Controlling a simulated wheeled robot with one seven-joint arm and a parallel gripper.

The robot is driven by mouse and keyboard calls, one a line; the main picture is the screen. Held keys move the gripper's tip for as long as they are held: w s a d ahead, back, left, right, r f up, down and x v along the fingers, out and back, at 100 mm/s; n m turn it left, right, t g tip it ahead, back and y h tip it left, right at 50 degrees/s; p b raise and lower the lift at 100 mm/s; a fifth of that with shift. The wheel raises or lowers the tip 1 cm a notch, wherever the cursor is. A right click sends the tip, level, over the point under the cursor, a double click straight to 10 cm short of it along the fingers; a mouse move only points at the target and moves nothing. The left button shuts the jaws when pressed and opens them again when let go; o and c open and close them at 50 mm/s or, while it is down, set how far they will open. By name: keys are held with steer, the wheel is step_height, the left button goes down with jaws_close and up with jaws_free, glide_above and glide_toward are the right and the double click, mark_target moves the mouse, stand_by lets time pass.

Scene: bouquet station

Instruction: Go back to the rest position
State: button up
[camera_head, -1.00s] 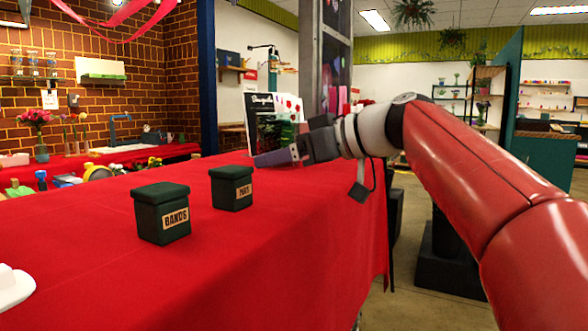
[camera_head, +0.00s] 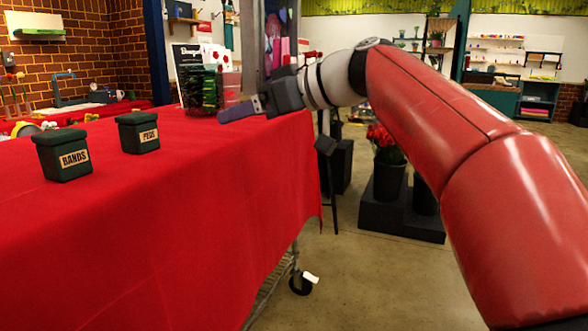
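My red arm reaches in from the right side of the head view. My gripper (camera_head: 238,110) is at its far end, pointing left above the far right part of the red-covered table (camera_head: 190,215). One dark finger shows side-on, so its opening cannot be told. I see nothing clearly held. A dark green box labelled BANDS (camera_head: 64,156) and a second dark green box with a small label (camera_head: 139,132) stand upright on the table, left of my gripper and apart from it.
A rack of green and red items (camera_head: 202,90) stands behind my gripper. Right of the table, red flowers (camera_head: 385,145) stand in a dark bucket on a low black platform (camera_head: 402,222). A table caster (camera_head: 300,284) shows below the cloth. Open floor lies in front of the platform.

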steer(key=s+d+f+m+h, duration=0.4)
steer(key=s+d+f, duration=0.3)
steer(key=f, duration=0.4)
steer(key=s+d+f+m+h, duration=0.4)
steer(key=s+d+f, duration=0.3)
steer(key=f, duration=0.5)
steer(key=s+d+f+m+h, duration=0.4)
steer(key=s+d+f, duration=0.4)
steer(key=f, duration=0.3)
steer(key=shift+s+f+m+h, duration=0.15)
steer(key=shift+s+m+h, duration=0.25)
steer(key=shift+s+h, duration=0.1)
